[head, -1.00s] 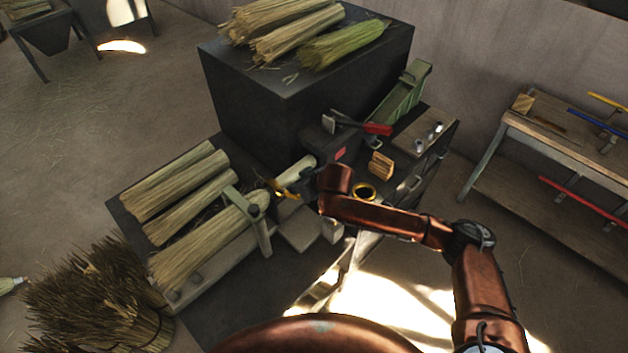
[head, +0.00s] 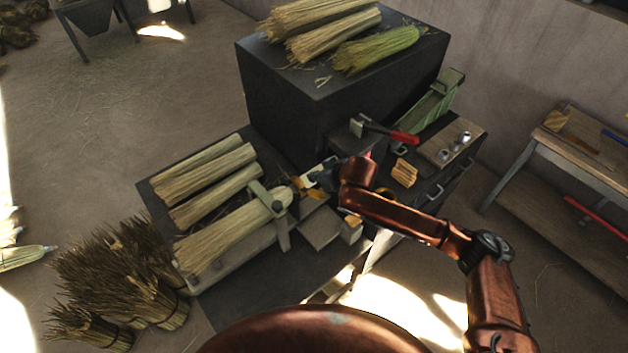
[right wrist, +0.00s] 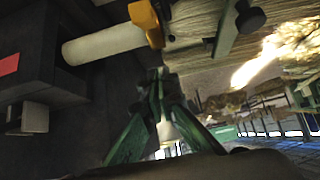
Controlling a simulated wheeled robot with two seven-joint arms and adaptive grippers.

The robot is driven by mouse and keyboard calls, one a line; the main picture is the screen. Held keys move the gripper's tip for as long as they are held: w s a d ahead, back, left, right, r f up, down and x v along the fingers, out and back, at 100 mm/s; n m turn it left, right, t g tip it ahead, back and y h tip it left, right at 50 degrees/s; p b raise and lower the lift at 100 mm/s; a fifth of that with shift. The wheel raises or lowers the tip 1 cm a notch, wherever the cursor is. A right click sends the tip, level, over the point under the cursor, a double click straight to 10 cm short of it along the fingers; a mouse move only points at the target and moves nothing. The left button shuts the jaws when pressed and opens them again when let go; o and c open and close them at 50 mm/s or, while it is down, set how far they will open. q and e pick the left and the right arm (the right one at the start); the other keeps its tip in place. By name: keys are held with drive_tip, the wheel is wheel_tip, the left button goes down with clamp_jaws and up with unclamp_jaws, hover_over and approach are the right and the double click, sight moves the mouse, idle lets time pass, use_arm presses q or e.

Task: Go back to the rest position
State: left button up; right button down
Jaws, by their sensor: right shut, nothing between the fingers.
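My right gripper (head: 308,184) reaches in from the right over the workbench, its fingers shut and empty. In the right wrist view its green fingers (right wrist: 161,78) meet at the tips, just below a pale round handle (right wrist: 100,46) with a yellow band (right wrist: 146,22) around it. I cannot tell whether the fingers touch the handle. The broom bundle (head: 228,236) lies along the bench by an upright grey-green clamp (head: 276,221). Its handle end is partly hidden by my gripper in the head view. My left gripper is not in view.
Two more straw bundles (head: 213,193) lie beside the broom. A tall dark block (head: 300,115) carrying straw stands behind. A red-handled tool (head: 392,133) and a wooden block (head: 404,173) are near my forearm. Brown bristle bundles (head: 125,270) stand on the floor at left.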

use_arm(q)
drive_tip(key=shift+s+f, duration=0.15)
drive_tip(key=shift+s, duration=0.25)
use_arm(e)
drive_tip(key=v, duration=0.8)
drive_tip(key=shift+d, duration=0.25)
